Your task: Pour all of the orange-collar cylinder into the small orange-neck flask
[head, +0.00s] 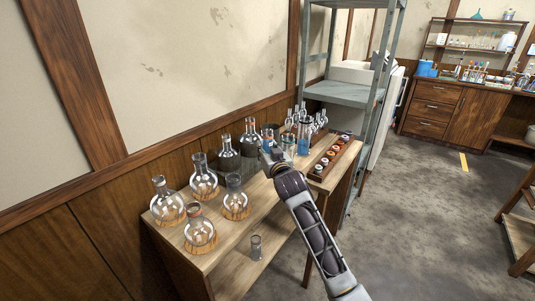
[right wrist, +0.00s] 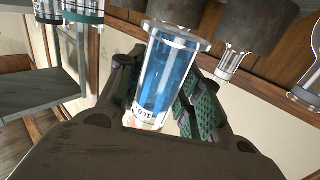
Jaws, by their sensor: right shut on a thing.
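My right gripper (head: 274,157) is over the back part of the wooden bench, shut on a clear cylinder. In the right wrist view the cylinder (right wrist: 168,75) stands between the green-padded fingers of the gripper (right wrist: 165,105); it holds blue liquid, has a wide clear rim and shows a faint orange tint low down. A small round flask (head: 200,235) with a reddish-orange neck band sits on a cork ring at the bench's front left, well apart from the gripper. My left gripper is not in view.
Other round flasks (head: 204,183) stand on cork rings nearby. A tall cylinder with blue liquid (head: 304,138) and a rack of capped jars (head: 331,157) are right of the gripper. Dark-looking flasks (head: 228,158) stand by the wall.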

